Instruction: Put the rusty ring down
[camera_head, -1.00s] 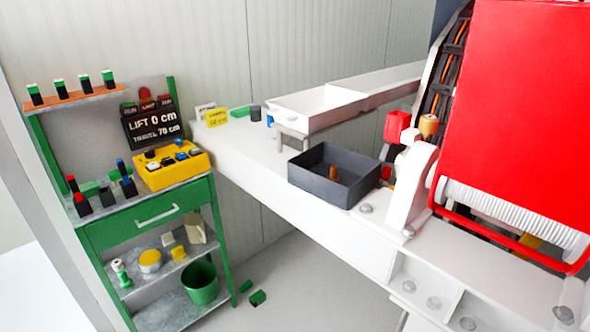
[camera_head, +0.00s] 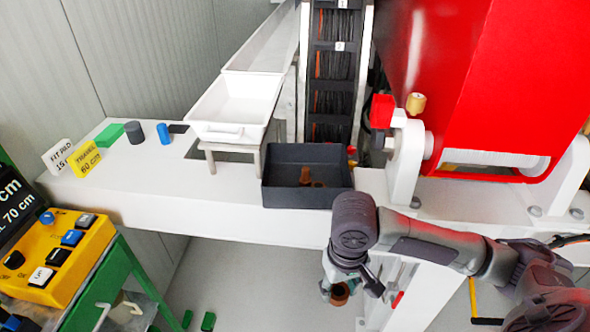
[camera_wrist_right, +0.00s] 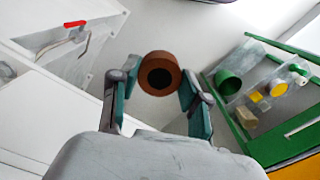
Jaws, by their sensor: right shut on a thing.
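The rusty ring (camera_wrist_right: 147,62) is a short brown cylinder with a dark hole. It sits between the fingertips of my right gripper (camera_wrist_right: 158,80) in the right wrist view, and the gripper is shut on it. In the head view my right gripper (camera_head: 350,289) hangs low in front of the white bench, with the ring (camera_head: 340,294) partly hidden in its fingers. The ring is in the air over the floor. My left gripper is not in view.
A dark open tray (camera_head: 300,199) on the white bench (camera_head: 235,217) holds small rusty pieces. A white bin (camera_head: 240,104) stands on a low stand beside it. The red machine (camera_head: 480,80) is at right. The yellow control box (camera_head: 55,262) and green cart (camera_head: 117,288) are at left.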

